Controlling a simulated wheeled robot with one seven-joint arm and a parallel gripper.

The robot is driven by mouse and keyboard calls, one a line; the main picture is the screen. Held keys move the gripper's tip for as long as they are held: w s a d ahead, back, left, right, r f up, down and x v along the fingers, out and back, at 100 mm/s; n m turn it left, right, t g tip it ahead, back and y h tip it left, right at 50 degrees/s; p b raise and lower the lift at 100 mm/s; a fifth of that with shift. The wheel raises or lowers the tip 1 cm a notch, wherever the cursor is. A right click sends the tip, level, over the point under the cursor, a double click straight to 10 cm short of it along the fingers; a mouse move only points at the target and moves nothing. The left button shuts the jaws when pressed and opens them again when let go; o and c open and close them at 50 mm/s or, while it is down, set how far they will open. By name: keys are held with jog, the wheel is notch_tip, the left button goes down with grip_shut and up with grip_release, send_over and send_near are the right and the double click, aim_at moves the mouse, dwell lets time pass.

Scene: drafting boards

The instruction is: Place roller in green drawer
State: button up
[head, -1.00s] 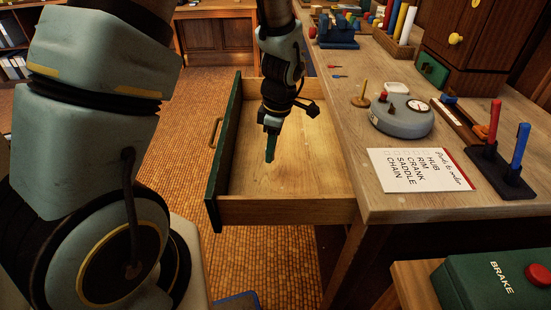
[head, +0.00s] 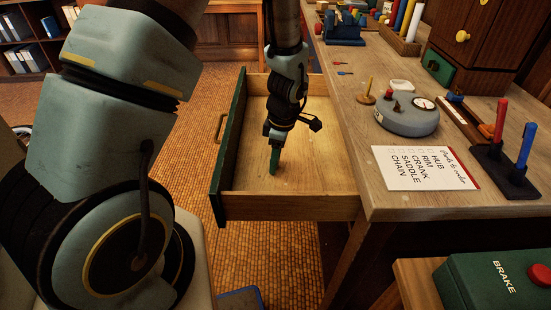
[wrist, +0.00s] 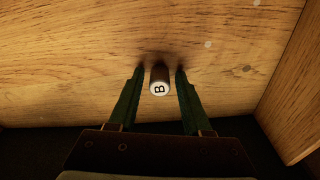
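The green drawer (head: 290,207) is pulled out from the bench, with a green front panel and a bare wooden floor. My gripper (head: 274,168) points down inside it, its green fingertips close to the floor. In the wrist view, the roller (wrist: 160,82) stands upright on the drawer floor, a dark body with a white end marked B. It is between the two fingers of my gripper (wrist: 160,72), with a narrow gap showing on each side, so the fingers look open around it. The roller is hidden in the head view.
The drawer walls surround my gripper; one wall (wrist: 295,120) shows at right in the wrist view. The bench (head: 360,120) on the right holds a card (head: 425,168), a round grey device (head: 407,116) and a stand with red and blue handles (head: 505,172).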

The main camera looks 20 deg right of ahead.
jog(key=shift+o, duration=0.6)
jog(key=shift+r, duration=0.3)
notch_tip(320, 180, up, 12)
jog(key=d+b, duration=0.1)
jog(key=a+m, duration=0.2)
jog(key=a, duration=0.2)
jog(key=w+a+r+m, duration=0.1)
jog(key=a+m, duration=0.1)
jog(key=a, duration=0.2)
jog(key=a+r+m+h, duration=0.1)
jog(key=a+m, duration=0.1)
jog(key=a, duration=0.3)
jog(key=shift+w+r, duration=0.2)
jog(key=shift+w, duration=0.1)
jog(key=s+a+r+m, duration=0.1)
jog(key=s+a+m, duration=0.1)
jog(key=a+m, duration=0.5)
jog(key=shift+s+a+r+t, duration=0.3)
jog(key=shift+s+a+t, duration=0.1)
jog(key=shift+a, duration=1.95)
